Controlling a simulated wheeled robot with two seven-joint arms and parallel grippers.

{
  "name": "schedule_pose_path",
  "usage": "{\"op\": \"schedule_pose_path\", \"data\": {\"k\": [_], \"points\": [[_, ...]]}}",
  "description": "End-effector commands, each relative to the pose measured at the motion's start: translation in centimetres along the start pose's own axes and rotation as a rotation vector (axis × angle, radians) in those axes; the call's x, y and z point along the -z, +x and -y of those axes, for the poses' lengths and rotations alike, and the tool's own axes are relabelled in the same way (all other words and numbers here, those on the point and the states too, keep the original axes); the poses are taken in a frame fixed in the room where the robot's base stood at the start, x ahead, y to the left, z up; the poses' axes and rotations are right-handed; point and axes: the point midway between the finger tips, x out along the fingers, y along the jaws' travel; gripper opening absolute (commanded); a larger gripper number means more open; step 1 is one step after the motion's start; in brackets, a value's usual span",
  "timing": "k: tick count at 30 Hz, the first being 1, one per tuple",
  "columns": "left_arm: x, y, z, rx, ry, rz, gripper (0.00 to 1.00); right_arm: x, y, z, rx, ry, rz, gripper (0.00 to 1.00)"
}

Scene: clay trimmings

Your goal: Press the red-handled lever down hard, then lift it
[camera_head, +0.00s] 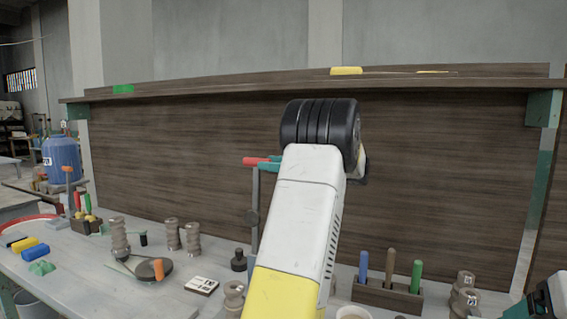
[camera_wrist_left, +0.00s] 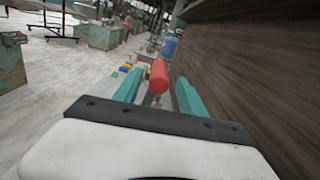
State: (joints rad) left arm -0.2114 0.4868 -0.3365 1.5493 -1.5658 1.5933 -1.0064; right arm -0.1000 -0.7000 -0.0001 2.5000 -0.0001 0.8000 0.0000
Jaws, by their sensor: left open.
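The red handle (camera_head: 254,161) of the lever is near the middle of the head view, at the top of a grey upright post (camera_head: 255,205). The left wrist view shows the red handle (camera_wrist_left: 158,75) end-on, between two teal fingers. My left gripper (camera_head: 270,162) is open at the handle, a finger on each side (camera_wrist_left: 157,88). Contact cannot be told. My left arm hides part of the lever in the head view. My right gripper (camera_head: 520,309) shows only partly at the lower right corner, so its jaws cannot be judged.
A dark wooden back panel (camera_head: 170,150) with a shelf stands close behind the lever. Brown spools (camera_head: 118,235), a white card (camera_head: 201,285) and a dark bottle (camera_head: 238,260) stand on the bench left of my arm. A tool rack (camera_head: 385,297) stands to the right.

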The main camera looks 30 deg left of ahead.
Motion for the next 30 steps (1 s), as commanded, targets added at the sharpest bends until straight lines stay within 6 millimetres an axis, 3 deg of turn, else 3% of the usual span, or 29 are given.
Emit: {"op": "schedule_pose_path", "data": {"k": [3,9,21,28,30], "points": [[0.0,2.2,-0.1,-0.005,0.0,0.0,0.49,0.0,0.0,0.0,0.0,0.0,0.0,0.79],[0.0,4.8,-0.1,-0.003,0.0,0.0,0.49,0.0,0.0,0.0,0.0,0.0,0.0,0.79],[0.0,5.8,-0.1,-0.001,0.0,-0.001,0.49,0.0,0.0,0.0,0.0,0.0,0.0,0.79],[0.0,5.8,-0.1,-0.001,0.0,-0.001,0.03,0.0,0.0,0.0,0.0,0.0,0.0,0.79],[0.0,5.8,-0.1,-0.001,0.0,-0.001,0.0,0.0,0.0,0.0,0.0,0.0,0.0,0.79]]}}
